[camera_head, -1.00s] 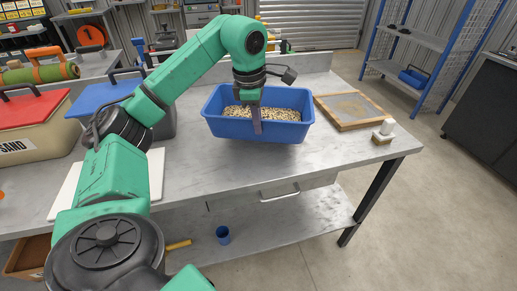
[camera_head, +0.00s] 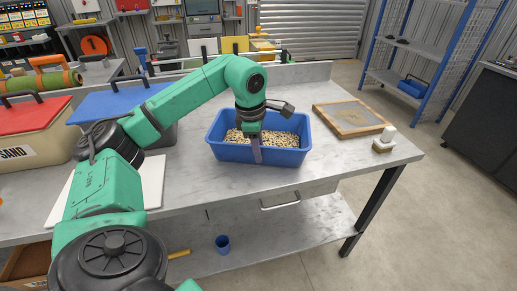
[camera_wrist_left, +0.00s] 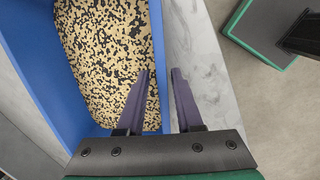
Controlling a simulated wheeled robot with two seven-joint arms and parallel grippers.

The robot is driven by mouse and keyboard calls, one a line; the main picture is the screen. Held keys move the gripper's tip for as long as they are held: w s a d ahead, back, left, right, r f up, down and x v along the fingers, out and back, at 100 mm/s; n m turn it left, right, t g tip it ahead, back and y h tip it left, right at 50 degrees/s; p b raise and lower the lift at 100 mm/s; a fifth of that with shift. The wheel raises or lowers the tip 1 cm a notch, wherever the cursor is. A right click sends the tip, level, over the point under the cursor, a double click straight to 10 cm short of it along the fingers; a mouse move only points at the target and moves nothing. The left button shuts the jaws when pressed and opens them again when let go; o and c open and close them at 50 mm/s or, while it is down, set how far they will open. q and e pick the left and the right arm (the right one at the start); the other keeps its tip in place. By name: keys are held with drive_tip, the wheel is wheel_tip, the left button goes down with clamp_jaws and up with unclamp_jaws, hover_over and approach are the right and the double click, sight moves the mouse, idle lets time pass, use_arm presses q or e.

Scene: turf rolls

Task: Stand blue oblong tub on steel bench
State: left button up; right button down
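The blue oblong tub (camera_head: 225,150) rests on the steel bench (camera_head: 340,155), upright and near the front edge. It holds pale and dark speckled grains (camera_head: 270,138). My left gripper (camera_head: 257,155) is at the tub's near wall. In the left wrist view the two fingers (camera_wrist_left: 161,72) straddle the blue wall (camera_wrist_left: 156,115), one inside the tub and one outside. They stand apart, with a strip of bench showing between the wall and the outer finger. My right gripper is not in view.
A wooden-framed sieve (camera_head: 350,118) and a small white-topped brush-like object (camera_head: 385,140) lie to the right. A blue-lidded box (camera_head: 110,102), a red-lidded sand box (camera_head: 35,130) and a white board (camera_head: 150,178) are at left. Bare bench lies around the tub.

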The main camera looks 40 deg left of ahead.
use_arm(q)
wheel_tip(320, 180, up, 12)
drive_tip(key=s+p, duration=0.2)
drive_tip(key=shift+p, duration=0.3)
